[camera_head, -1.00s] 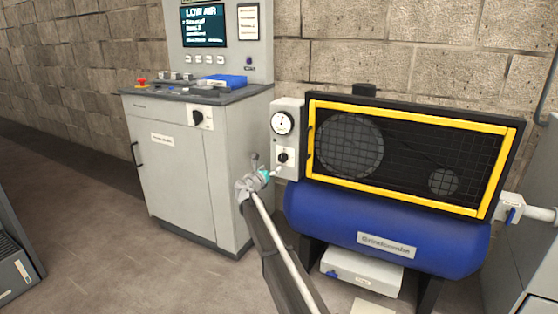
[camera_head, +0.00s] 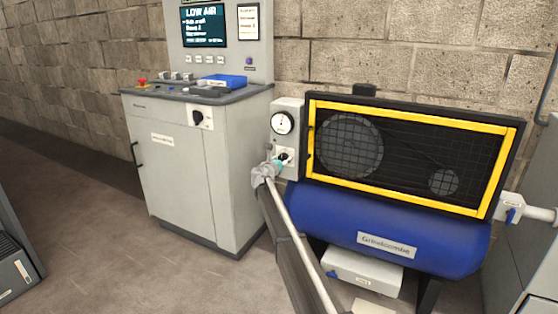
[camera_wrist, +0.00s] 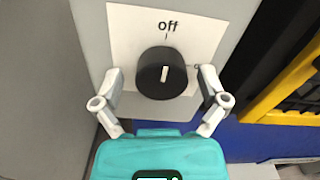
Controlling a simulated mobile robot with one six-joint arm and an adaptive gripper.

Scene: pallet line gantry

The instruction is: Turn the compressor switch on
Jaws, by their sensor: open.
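The compressor switch is a black round knob (camera_wrist: 162,73) with a white pointer line, on a white plate (camera_wrist: 205,35) marked "off" at the top. The pointer stands nearly upright, toward "off". In the head view the knob (camera_head: 284,156) sits on the grey box below the gauge, left of the compressor (camera_head: 390,228). My gripper (camera_wrist: 162,88) is open, with one finger on each side of the knob's lower part. I cannot tell whether the fingers touch it. In the head view my gripper (camera_head: 279,162) partly covers the switch plate.
A grey control cabinet (camera_head: 185,170) with a "LOW AIR" screen (camera_head: 204,25) and its own black knob stands to the left. A yellow-framed mesh guard (camera_head: 410,112) is close on the right. Open floor lies in front of the cabinet.

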